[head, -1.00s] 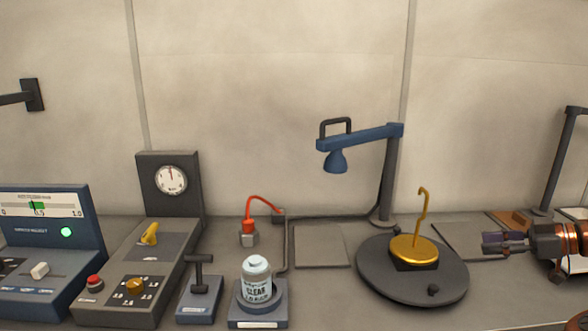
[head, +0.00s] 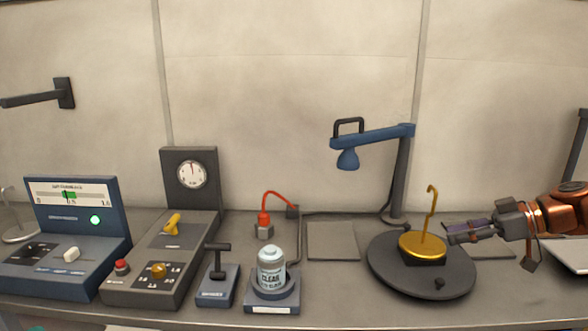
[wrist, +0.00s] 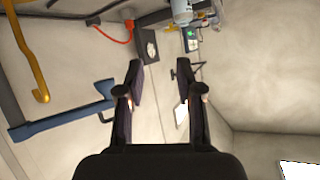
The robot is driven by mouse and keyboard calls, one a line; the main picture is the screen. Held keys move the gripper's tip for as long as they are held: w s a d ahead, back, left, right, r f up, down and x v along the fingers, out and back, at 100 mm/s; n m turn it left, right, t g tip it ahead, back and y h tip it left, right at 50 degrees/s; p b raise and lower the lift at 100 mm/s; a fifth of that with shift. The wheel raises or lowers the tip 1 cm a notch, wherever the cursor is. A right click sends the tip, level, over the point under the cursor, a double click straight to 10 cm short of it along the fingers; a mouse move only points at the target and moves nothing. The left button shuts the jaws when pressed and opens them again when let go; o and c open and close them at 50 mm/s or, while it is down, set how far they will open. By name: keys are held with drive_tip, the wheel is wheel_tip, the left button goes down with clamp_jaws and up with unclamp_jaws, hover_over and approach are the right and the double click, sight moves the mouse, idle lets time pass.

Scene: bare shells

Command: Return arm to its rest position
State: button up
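My gripper (head: 452,234) is at the right in the head view, pointing left. It shows just right of the gold hooked piece (head: 423,243) on the dark round turntable (head: 392,282); I cannot tell whether they touch. In the wrist view my gripper (wrist: 163,75) has its two fingers spread, with nothing between them. The gold hook (wrist: 32,60) shows at the left of that view, apart from the fingers. My orange and dark arm comes in from the right edge of the head view.
A blue lamp (head: 372,137) on a dark post stands behind the turntable. A labelled jar (head: 271,268) sits on a stand in front. A grey console with a gauge (head: 192,174) and a blue meter console (head: 70,218) stand left. A flat grey plate (head: 332,241) lies behind the jar.

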drive_tip(key=s+a+r+m+g+h+p, duration=0.1)
drive_tip(key=s+a+g, duration=0.15)
drive_tip(key=a, duration=0.65)
drive_tip(key=s+a+g+h, duration=0.15)
drive_tip(key=s+a, duration=0.25)
drive_tip(key=a, duration=0.5)
drive_tip(key=s+a+f+m+g+h, duration=0.2)
drive_tip(key=s+a+f+m+h, duration=0.15)
drive_tip(key=s+a, duration=0.5)
drive_tip(key=s+d+f+m+h+p, duration=0.1)
drive_tip(key=s+d+f+m+h, duration=0.1)
drive_tip(key=s+f, duration=0.3)
drive_tip(key=s+d+f+m+g+h+p, duration=0.1)
drive_tip(key=s+d+f+m+h, duration=0.2)
drive_tip(key=s, duration=0.9)
wheel_tip(320, 180, down, 3)
drive_tip(key=shift+s+d+f+m, duration=0.1)
drive_tip(key=shift+s+d+m, duration=0.3)
drive_tip(key=shift+d+m, duration=0.4)
